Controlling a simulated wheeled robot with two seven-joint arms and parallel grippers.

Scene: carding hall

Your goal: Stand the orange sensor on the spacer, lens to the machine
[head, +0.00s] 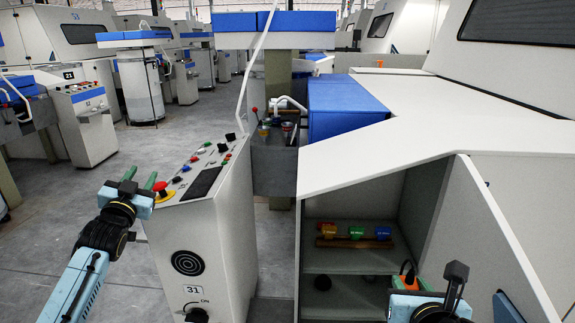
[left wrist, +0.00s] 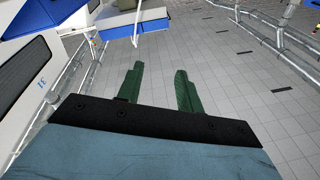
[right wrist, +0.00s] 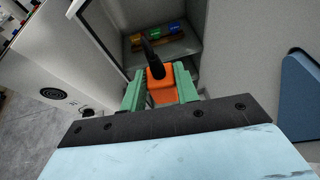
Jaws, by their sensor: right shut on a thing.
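The orange sensor (right wrist: 162,88) is held between the green fingers of my right gripper (right wrist: 158,78), with a black cable or stem at its top. In the head view the sensor (head: 405,279) is partly hidden by the gripper, in front of the open cabinet. Its lens cannot be made out. A yellow block (head: 329,230), a green block (head: 356,232) and a blue block (head: 382,232) stand in a row in the cabinet, likely spacers; their labels are too small to read. My left gripper (head: 140,183) is open and empty near the control panel.
The blocks stand by a brown strip (head: 352,243) on the cabinet shelf (head: 345,262). The cabinet's side walls bound the opening. A grey control console (head: 215,225) with an emergency button (head: 162,188) stands left of it.

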